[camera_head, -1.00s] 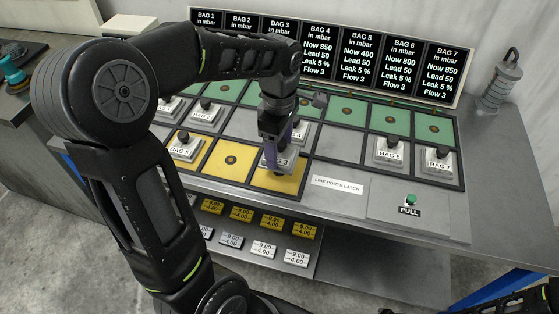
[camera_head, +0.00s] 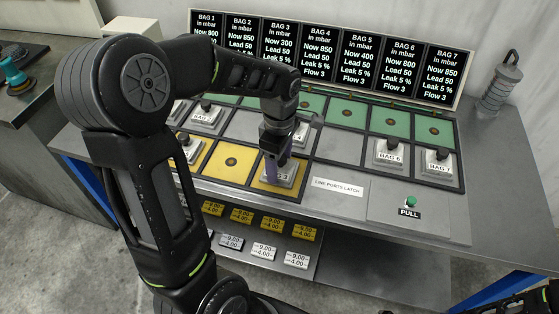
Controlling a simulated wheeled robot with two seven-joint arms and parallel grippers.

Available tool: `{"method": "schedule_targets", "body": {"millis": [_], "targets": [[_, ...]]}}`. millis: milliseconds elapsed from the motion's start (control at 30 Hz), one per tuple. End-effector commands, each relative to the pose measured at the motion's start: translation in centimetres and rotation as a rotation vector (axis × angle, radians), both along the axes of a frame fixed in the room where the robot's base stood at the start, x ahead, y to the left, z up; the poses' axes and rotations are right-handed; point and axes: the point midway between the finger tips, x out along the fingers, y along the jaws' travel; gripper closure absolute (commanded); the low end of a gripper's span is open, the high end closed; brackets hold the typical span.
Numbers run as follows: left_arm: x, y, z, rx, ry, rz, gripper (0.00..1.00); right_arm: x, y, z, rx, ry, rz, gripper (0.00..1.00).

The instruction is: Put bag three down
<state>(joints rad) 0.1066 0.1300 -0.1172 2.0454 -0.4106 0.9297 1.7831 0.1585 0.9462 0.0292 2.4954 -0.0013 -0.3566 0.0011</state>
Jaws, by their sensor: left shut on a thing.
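Bag three (camera_head: 283,179) is a pale, square block with a dark knob on top and a partly covered label. It is at the third yellow square (camera_head: 265,187) of the front row and appears to rest on it, though the contact is hidden. My left gripper (camera_head: 279,158) comes down from above and is shut on the knob of bag three. The fingers hide most of the knob. My right gripper is not in view.
Bag 4 (camera_head: 300,133) stands close behind my left gripper. Bag 6 (camera_head: 389,153) and bag 7 (camera_head: 438,161) stand to the right. A green pull knob (camera_head: 411,201) and a line ports latch label (camera_head: 338,188) are nearby. Pressure screens (camera_head: 318,55) line the back.

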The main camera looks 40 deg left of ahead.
Motion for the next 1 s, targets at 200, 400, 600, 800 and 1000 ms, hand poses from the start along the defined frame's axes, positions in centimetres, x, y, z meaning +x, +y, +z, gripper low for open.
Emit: {"method": "schedule_targets", "body": {"millis": [200,400,600,800,1000], "targets": [[0.0,0.0,-0.3,0.000,0.000,0.000,0.27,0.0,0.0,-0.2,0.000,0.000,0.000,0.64],[0.0,0.0,-0.3,0.000,0.000,0.000,0.11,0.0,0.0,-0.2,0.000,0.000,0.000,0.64],[0.0,0.0,-0.3,0.000,0.000,0.000,0.11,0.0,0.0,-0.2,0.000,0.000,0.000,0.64],[0.1,0.0,0.4,0.000,-0.002,0.000,0.11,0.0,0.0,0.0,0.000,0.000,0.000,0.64],[0.1,0.0,3.2,0.000,-0.006,0.000,0.11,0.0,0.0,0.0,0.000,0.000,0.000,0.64]]}}
